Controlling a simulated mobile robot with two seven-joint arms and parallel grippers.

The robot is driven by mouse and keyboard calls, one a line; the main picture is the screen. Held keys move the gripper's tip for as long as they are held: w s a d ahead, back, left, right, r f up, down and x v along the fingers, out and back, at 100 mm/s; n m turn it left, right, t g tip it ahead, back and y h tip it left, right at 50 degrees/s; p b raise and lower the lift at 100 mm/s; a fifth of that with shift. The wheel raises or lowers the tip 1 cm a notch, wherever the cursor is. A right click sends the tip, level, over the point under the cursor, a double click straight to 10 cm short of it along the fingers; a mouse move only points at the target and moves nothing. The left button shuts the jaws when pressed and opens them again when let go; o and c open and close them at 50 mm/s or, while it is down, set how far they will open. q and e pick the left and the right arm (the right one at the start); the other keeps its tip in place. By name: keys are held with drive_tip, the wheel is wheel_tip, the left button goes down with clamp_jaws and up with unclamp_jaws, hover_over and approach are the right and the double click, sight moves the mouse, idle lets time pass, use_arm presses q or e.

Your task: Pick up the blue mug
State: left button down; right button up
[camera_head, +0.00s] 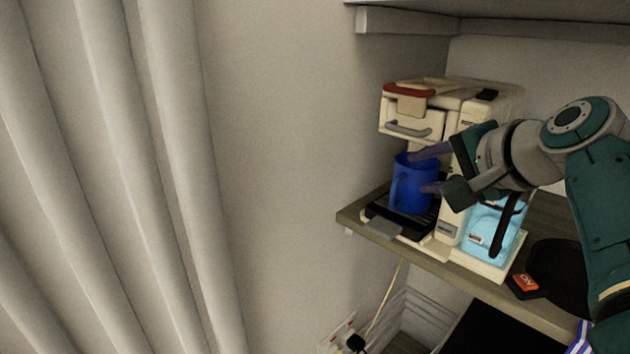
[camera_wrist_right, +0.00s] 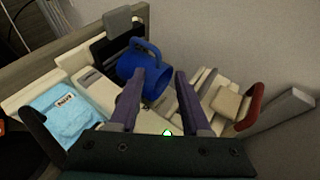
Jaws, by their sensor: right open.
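The blue mug (camera_head: 408,188) stands upright on the black drip tray (camera_head: 380,215) of a cream coffee machine (camera_head: 455,100), in the head view. Its handle faces the front left there. In the right wrist view the mug (camera_wrist_right: 146,72) lies just beyond the fingertips, its handle at the top. My right gripper (camera_head: 428,170) comes in from the right and is open. In the head view its purple fingers overlap the mug's upper right side. In the wrist view the fingers (camera_wrist_right: 163,78) are apart with nothing clasped between them; I cannot tell whether they touch the mug. My left gripper is out of view.
The machine's light-blue water tank (camera_head: 490,230) is right of the mug, below my gripper. The wooden shelf (camera_head: 350,216) ends close to the machine's left. A black round item (camera_head: 560,275) lies at right.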

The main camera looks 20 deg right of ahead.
sight(401, 177)
drive_tip(key=b+x, duration=0.1)
drive_tip(key=x, duration=0.3)
drive_tip(key=shift+a+f, duration=0.15)
drive_tip(key=shift+f, duration=0.05)
drive_tip(key=shift+w+f+b, duration=0.3)
drive_tip(key=shift+w, duration=0.3)
drive_tip(key=c, duration=0.7)
clamp_jaws()
